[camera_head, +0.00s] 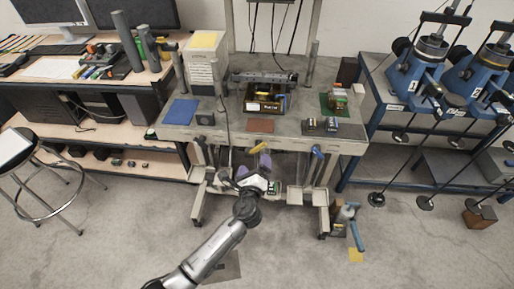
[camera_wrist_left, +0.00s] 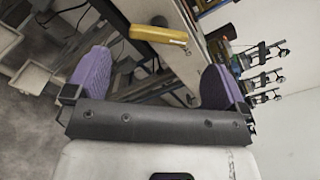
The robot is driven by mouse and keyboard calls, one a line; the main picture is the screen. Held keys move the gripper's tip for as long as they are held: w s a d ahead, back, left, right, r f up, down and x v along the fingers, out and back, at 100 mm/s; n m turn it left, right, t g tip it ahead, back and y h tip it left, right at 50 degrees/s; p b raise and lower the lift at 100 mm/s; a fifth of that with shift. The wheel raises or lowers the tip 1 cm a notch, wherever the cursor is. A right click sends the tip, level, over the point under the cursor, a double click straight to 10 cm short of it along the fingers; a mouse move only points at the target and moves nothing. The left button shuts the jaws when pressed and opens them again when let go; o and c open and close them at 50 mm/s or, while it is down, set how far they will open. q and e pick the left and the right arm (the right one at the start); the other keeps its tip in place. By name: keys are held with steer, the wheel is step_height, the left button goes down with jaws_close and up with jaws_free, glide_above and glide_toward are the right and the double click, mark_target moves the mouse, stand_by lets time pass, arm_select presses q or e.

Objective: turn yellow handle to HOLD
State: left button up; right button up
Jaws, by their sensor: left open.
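The yellow handle (camera_head: 259,148) sits under the front edge of the work table in the head view, left of a blue handle (camera_head: 317,152). In the left wrist view the yellow handle (camera_wrist_left: 158,34) lies beyond the fingertips, toward the top and roughly between the two fingers. My left gripper (camera_head: 252,166) is just in front of and below the yellow handle, with its purple fingers apart and nothing between them. It also shows open in the left wrist view (camera_wrist_left: 153,75). I cannot read a HOLD mark. My right gripper is not in view.
The work table (camera_head: 285,128) carries a blue mat (camera_head: 181,111), a red-brown mat (camera_head: 261,126) and small devices. A stool (camera_head: 40,175) stands at the left. Blue machines (camera_head: 420,70) stand on a bench at the right. Another blue-handled item (camera_head: 356,232) is near the table's right leg.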

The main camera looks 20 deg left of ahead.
mark_target(257, 149)
arm_select(q)
steer(key=b+x, duration=0.2)
steer(key=x, duration=0.7)
steer(key=c, duration=0.8)
